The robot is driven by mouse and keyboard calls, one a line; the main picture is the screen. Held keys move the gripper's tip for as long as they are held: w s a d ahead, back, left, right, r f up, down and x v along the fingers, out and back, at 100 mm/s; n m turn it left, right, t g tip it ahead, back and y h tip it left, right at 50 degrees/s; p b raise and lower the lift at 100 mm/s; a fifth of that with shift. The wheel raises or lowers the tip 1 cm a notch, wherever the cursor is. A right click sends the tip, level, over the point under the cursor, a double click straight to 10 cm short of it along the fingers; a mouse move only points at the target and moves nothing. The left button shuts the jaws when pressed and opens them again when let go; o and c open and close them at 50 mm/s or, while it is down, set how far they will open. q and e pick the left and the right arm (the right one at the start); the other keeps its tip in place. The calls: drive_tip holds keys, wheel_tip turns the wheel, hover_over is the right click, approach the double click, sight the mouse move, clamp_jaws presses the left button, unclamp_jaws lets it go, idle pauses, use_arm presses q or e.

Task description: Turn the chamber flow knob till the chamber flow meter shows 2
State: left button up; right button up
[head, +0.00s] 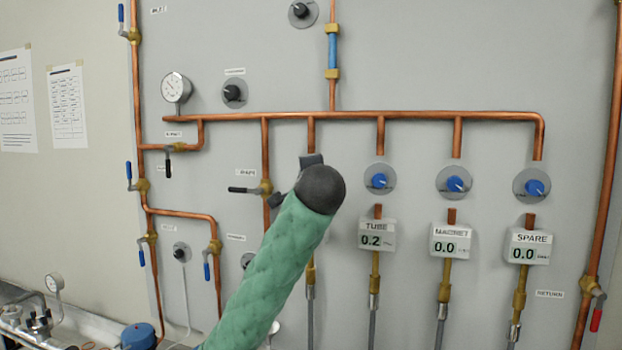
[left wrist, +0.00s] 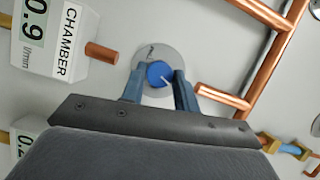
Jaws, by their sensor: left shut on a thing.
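The blue chamber flow knob (left wrist: 157,72) sits on a round grey dial plate (left wrist: 153,54) on the wall panel in the left wrist view. My left gripper (left wrist: 158,77) has one finger on each side of the knob and is shut on it. The chamber flow meter (left wrist: 48,38), labelled CHAMBER, shows 0.9 at the upper left of that view. In the head view my left gripper (head: 311,160) is mostly behind my dark wrist. That wrist and the green arm hide the chamber knob and its meter there. My right gripper is in neither view.
To the right are the TUBE meter (head: 376,236) at 0.2, the MAGNET meter (head: 451,241) at 0.0 and the SPARE meter (head: 529,247) at 0.0. Blue knobs sit above them. A black-handled valve (head: 244,190) and copper pipes are close left of my wrist.

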use_arm(q)
drive_tip(key=shift+f+n+g, duration=0.1)
drive_tip(key=shift+n+g, duration=0.3)
drive_tip(key=shift+n, duration=0.4)
drive_tip(key=o, duration=1)
drive_tip(key=shift+c, duration=0.2)
drive_tip(key=s+r+b, duration=0.1)
drive_tip(key=s+b, duration=0.1)
drive_tip(key=s, duration=0.5)
drive_tip(key=shift+s+d, duration=0.15)
drive_tip(key=shift+s, duration=0.2)
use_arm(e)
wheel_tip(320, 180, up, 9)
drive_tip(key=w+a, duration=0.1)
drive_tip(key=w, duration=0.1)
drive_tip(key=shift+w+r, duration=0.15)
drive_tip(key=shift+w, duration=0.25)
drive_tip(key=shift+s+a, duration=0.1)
